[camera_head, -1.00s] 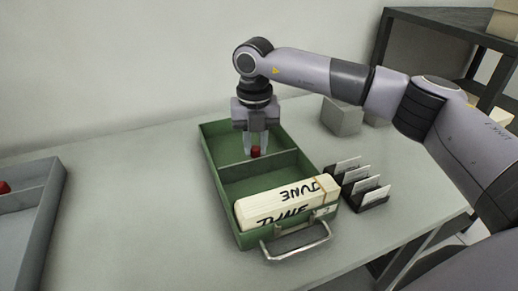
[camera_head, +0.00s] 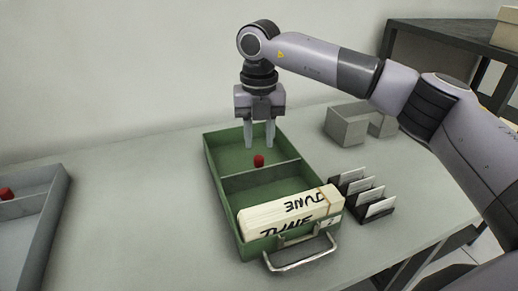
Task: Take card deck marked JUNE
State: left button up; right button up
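The card deck marked JUNE (camera_head: 290,211) is a cream block with black lettering on its top and front and a band near its right end. It lies in the front compartment of the green tray (camera_head: 222,192), by the handle. My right gripper (camera_head: 259,146) is open and empty above the tray's rear compartment, well behind the deck. A small red knob (camera_head: 259,161) sits at the tray's divider, just below the fingertips and apart from them. My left gripper is not in view.
A black rack (camera_head: 365,194) with several white cards stands close to the tray's right side. A grey open box (camera_head: 350,126) stands behind it. A grey tray (camera_head: 60,197) with a red knob (camera_head: 6,193) is at the left edge. The table between the two trays is clear.

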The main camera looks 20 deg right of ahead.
aim_at(257, 222)
jog(key=k, duration=1)
